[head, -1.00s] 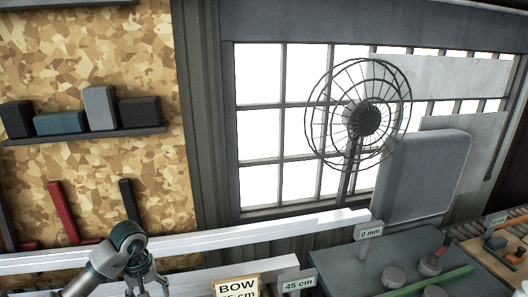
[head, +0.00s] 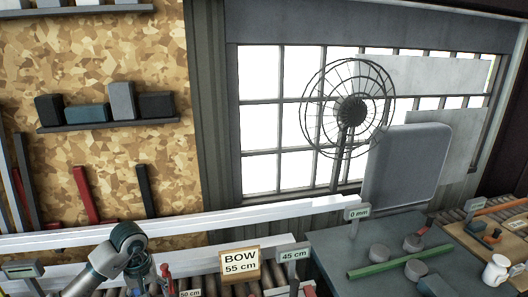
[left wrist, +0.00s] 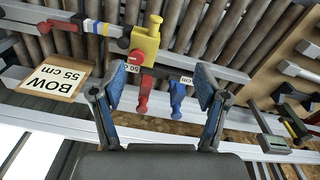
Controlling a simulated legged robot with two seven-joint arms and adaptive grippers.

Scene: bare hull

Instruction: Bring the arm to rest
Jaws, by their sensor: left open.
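My left arm (head: 118,255) comes in at the lower left of the head view, bent at a grey and teal joint. Its gripper is mostly cut off by the bottom edge there. In the left wrist view my left gripper (left wrist: 158,84) is open, with its two blue-padded fingers spread and nothing between the pads. Beyond the fingers are a red clamp-like piece (left wrist: 142,97), a blue one (left wrist: 178,97) and a yellow block (left wrist: 146,42). I cannot tell how far they are from the fingertips. My right gripper is in neither view.
A "BOW 55 cm" sign (head: 240,262) and a "45 cm" sign (head: 294,254) stand by the rollers. A grey-green table (head: 330,245) with a green bar (head: 400,258) and several round weights is at right. A fan (head: 350,112) stands before the window.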

